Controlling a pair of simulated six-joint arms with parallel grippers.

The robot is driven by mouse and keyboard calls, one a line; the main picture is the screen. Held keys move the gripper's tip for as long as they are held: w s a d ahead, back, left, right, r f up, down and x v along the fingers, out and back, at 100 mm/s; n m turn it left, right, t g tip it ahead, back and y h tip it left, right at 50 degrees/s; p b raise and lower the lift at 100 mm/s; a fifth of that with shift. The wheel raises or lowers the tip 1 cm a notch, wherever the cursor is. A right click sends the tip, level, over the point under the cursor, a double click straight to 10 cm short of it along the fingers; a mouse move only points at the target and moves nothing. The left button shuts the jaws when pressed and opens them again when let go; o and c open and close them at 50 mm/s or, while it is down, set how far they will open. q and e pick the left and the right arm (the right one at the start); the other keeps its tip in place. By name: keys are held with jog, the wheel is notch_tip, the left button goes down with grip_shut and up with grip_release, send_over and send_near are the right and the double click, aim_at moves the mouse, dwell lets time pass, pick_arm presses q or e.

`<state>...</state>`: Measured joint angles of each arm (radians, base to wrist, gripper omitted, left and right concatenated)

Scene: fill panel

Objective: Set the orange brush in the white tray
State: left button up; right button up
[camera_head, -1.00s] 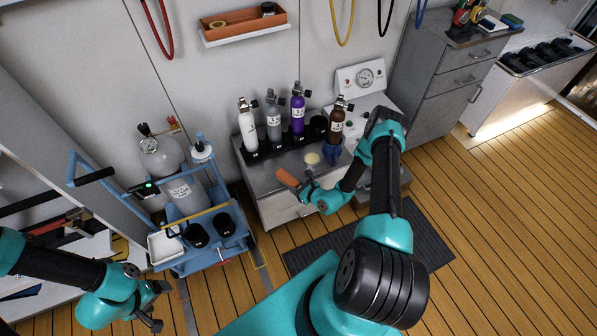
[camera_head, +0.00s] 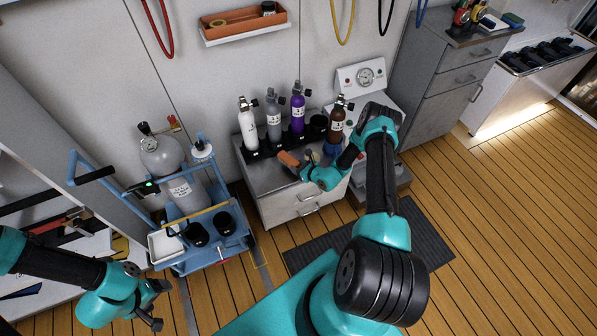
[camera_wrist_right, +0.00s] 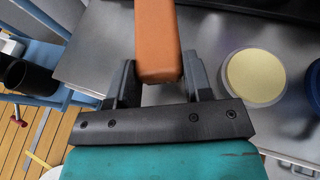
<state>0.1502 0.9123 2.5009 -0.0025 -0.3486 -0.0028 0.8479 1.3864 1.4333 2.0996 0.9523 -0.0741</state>
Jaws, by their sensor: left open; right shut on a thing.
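The orange brush (camera_head: 290,159) is held in my right gripper (camera_head: 304,169), over the grey metal cabinet top. In the right wrist view the orange brush (camera_wrist_right: 157,40) sits between the two fingers of my right gripper (camera_wrist_right: 158,82) and points away from it; its far end is cut off. The white tray (camera_head: 163,246) is at the front left corner of the blue cart, well to the left of the brush, and looks empty. My left gripper (camera_head: 160,306) is open and empty, low at the left, below the cart.
Several bottles, including a purple one (camera_head: 297,112), stand in a dark rack at the back of the cabinet (camera_head: 262,178). A pale yellow disc (camera_wrist_right: 255,77) lies right of the brush.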

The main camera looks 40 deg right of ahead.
jog(key=shift+f, duration=1.75)
jog(key=shift+f, duration=0.1)
jog(key=o, duration=1.1)
jog(key=v, duration=1.2)
jog(key=shift+r, duration=0.25)
